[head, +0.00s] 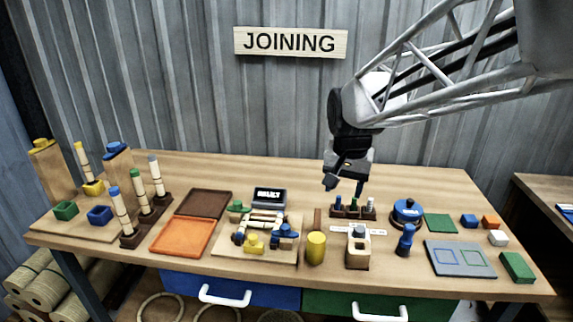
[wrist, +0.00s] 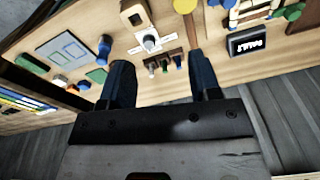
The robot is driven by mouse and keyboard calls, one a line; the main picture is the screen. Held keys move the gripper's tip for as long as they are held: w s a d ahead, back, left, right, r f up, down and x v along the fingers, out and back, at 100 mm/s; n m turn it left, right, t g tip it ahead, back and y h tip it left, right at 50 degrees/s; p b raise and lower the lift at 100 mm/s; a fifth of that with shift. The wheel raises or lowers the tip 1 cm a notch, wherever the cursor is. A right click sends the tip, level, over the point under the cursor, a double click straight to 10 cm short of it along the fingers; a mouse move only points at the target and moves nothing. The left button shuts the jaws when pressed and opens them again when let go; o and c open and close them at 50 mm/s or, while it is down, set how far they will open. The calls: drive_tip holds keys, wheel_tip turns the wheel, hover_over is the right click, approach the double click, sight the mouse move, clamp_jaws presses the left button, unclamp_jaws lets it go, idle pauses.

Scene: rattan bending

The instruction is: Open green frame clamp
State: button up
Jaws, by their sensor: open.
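A green clamp (head: 239,208) sits at the back left of a light wooden board that carries a small rattan frame (head: 264,221). A round green part also shows at the right edge of the wrist view (wrist: 293,12). The clamp is too small to tell whether it is open or shut. My gripper (head: 345,186) hangs open and empty above the table, well right of the clamp. In the wrist view its two blue fingers (wrist: 160,75) are spread apart with nothing between them.
Yellow (head: 254,241) and blue (head: 287,236) clamps stand on the same board. A dark display box (head: 269,198) stands behind it. A small rack (head: 354,209) of coloured pegs stands below my gripper. A yellow cylinder (head: 316,248) stands right of the board.

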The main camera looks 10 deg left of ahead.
drive_tip(key=w+a+f+m, duration=0.1)
drive_tip(key=w+a+f, duration=0.2)
drive_tip(key=w+a, duration=0.35)
drive_tip(key=w+a+f, duration=0.2)
drive_tip(key=w+a, duration=0.4)
drive_tip(key=a, duration=0.2)
drive_tip(key=m+g, duration=0.1)
hover_over(237, 202)
drive_tip(key=f, duration=0.6)
drive_tip(key=d+f, duration=0.1)
drive_tip(key=f, duration=0.2)
drive_tip(key=shift+s, duration=0.15)
drive_tip(key=shift+a+f, duration=0.35)
drive_tip(key=shift+a, duration=0.15)
drive_tip(key=shift+f, duration=3.9)
drive_tip(key=c, duration=0.9)
